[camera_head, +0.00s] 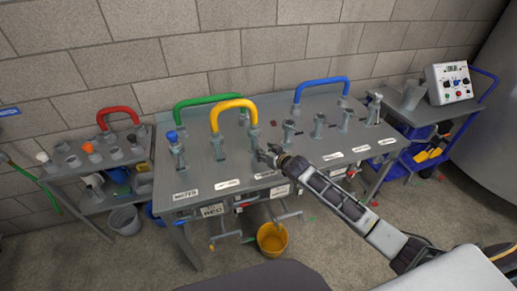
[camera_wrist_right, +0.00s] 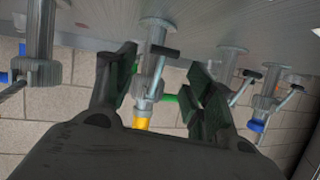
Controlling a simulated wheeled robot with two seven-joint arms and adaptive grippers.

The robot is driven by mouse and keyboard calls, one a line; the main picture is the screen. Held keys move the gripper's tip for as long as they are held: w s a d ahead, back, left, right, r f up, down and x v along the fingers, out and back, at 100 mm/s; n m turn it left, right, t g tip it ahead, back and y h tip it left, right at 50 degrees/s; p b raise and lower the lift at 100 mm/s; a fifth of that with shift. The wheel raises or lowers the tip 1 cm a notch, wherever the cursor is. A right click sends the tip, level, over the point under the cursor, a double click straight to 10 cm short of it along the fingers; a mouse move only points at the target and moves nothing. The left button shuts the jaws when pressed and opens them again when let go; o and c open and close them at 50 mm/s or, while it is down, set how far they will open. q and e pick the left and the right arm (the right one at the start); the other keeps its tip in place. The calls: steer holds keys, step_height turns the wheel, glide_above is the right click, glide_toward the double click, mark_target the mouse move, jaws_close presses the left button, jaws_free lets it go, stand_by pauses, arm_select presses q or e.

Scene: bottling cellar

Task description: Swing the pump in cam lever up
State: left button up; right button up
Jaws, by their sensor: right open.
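Several grey upright fittings stand in a row on the grey bench (camera_head: 225,160), with white labels in front that I mostly cannot read, so I cannot tell for sure which is pump in. My right gripper (camera_head: 266,156) is just in front of the fitting with a yellow hose end (camera_head: 253,132). In the right wrist view, which is upside down, the open right gripper (camera_wrist_right: 160,84) has that fitting (camera_wrist_right: 150,70) between its fingers, beyond them. Its dark-tipped cam lever (camera_wrist_right: 164,50) sticks out sideways; contact is not visible. My left gripper is out of view.
A yellow hose (camera_head: 234,103), green hose (camera_head: 207,97) and blue hose (camera_head: 321,82) arch over the bench. A neighbouring fitting has a blue cap (camera_head: 172,137). A yellow bucket (camera_head: 272,240) stands below. A trolley (camera_head: 425,130) with a control box (camera_head: 449,83) is at right.

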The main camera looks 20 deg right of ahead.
steer(key=shift+w+a+f, duration=0.1)
steer(key=shift+w+f, duration=0.05)
steer(key=shift+w, duration=0.3)
steer(key=shift+w+a+f, duration=0.15)
steer(key=shift+w+f, duration=0.1)
steer(key=shift+w, duration=0.35)
steer(key=shift+w+a+f, duration=0.15)
steer(key=shift+w+f, duration=0.1)
steer(key=shift+w, duration=0.3)
steer(key=shift+w+f, duration=0.1)
steer(key=shift+w, duration=0.2)
steer(key=shift+w+a+f, duration=0.15)
steer(key=shift+w, duration=0.25)
steer(key=shift+w+a+f, duration=0.1)
steer(key=shift+w+f, duration=0.05)
steer(key=shift+w, duration=0.1)
steer(key=c, duration=0.7)
jaws_close()
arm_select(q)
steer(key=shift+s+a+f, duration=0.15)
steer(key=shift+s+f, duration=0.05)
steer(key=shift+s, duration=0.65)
